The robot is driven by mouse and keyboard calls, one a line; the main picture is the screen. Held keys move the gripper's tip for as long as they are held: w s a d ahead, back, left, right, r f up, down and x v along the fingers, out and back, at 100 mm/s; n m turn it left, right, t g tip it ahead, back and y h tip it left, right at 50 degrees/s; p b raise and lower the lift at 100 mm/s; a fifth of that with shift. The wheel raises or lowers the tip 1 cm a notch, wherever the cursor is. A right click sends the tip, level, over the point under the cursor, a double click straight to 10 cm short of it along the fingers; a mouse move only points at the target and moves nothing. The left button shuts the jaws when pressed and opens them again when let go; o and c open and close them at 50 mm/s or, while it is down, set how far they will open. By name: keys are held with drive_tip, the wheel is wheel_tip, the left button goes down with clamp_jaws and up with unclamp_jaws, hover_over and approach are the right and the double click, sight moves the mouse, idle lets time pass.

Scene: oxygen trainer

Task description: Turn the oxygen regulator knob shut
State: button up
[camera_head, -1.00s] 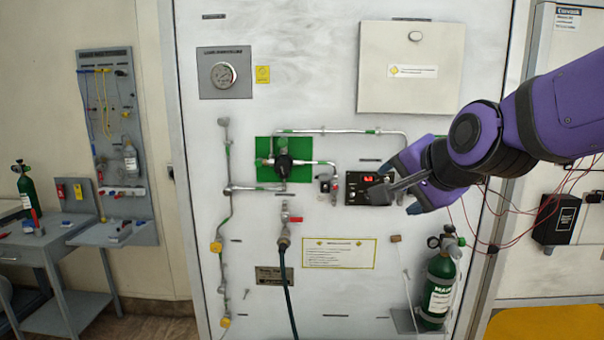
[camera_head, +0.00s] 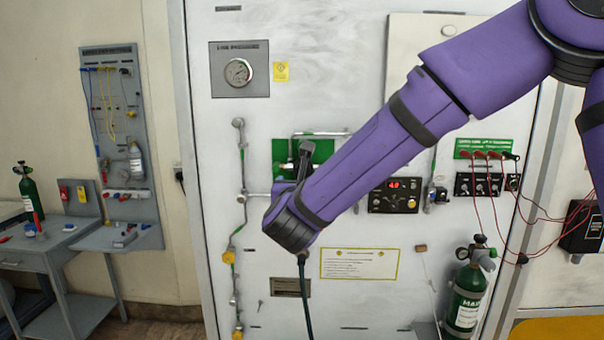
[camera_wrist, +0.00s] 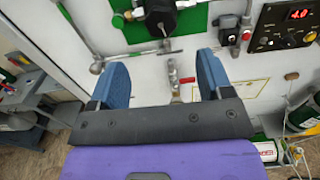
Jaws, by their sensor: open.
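The black regulator knob (camera_wrist: 161,14) sits on a green plate (camera_wrist: 110,18) at the top of the wrist view. In the head view my arm covers most of that area, and only part of the green plate (camera_head: 322,150) shows. My gripper (camera_wrist: 162,70) is open, its two blue fingers spread wide with nothing between them. The knob lies beyond the fingertips, roughly in line with the gap, and I see no contact. A metal valve fitting (camera_wrist: 173,78) shows on the panel behind the gap. In the head view a dark finger (camera_head: 304,158) points up over the green plate.
Metal pipes (camera_wrist: 75,30) run along the white panel left of the gripper. A control box with a red display (camera_head: 395,195) is to the right. A green cylinder (camera_head: 468,297) stands at lower right. A dark hose (camera_head: 309,300) hangs below my wrist.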

drive_tip(key=w, duration=1)
drive_tip(key=shift+w+d, duration=0.2)
drive_tip(key=shift+w, duration=0.1)
drive_tip(key=c, duration=0.9)
